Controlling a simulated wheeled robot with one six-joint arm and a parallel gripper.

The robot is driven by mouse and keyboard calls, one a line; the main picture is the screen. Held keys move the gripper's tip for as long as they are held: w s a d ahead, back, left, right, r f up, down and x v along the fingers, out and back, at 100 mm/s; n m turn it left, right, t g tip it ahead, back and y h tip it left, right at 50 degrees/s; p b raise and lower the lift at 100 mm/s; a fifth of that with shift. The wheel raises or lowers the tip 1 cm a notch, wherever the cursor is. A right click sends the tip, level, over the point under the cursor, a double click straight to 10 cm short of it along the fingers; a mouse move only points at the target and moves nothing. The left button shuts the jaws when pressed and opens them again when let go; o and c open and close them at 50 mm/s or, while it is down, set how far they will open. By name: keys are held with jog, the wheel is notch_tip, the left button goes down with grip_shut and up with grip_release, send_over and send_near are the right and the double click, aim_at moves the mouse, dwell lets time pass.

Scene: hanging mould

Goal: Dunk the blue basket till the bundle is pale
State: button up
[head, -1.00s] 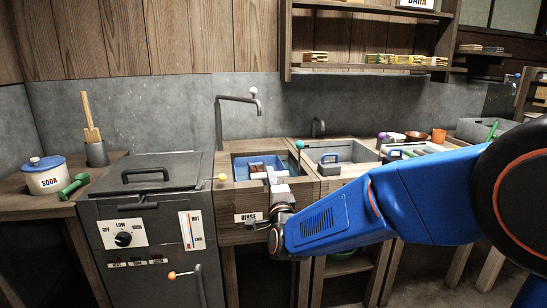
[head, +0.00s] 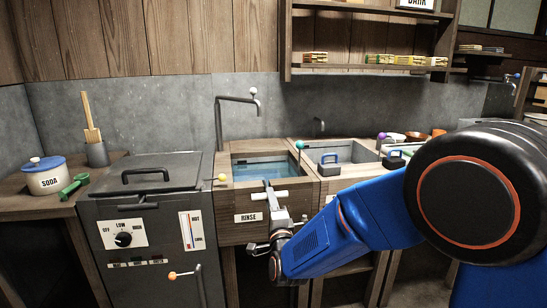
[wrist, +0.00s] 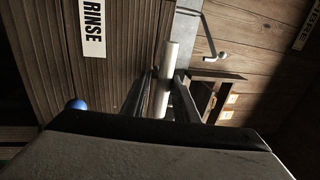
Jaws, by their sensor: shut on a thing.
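My gripper (head: 276,211) is in front of the wooden RINSE tank (head: 232,230), at its front rim. It is shut on a white bar (head: 256,195); the bar (wrist: 170,56) also shows between the two fingers in the wrist view. A dark piece runs from the bar up to the rim; I cannot tell clearly whether it belongs to the blue basket. Blue water (head: 262,169) shows in the tank.
A lidded dark vat (head: 150,190) with a dial stands left of the tank. A grey basin (head: 345,155) stands to the right. A tap (head: 220,120) rises behind the tank. A yellow knob (head: 222,178) and green knob (head: 300,145) flank it.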

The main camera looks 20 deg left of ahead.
jog(key=shift+o, duration=0.6)
jog(key=shift+f, duration=0.55)
jog(key=shift+r, duration=7.95)
jog(key=shift+c, duration=1.2)
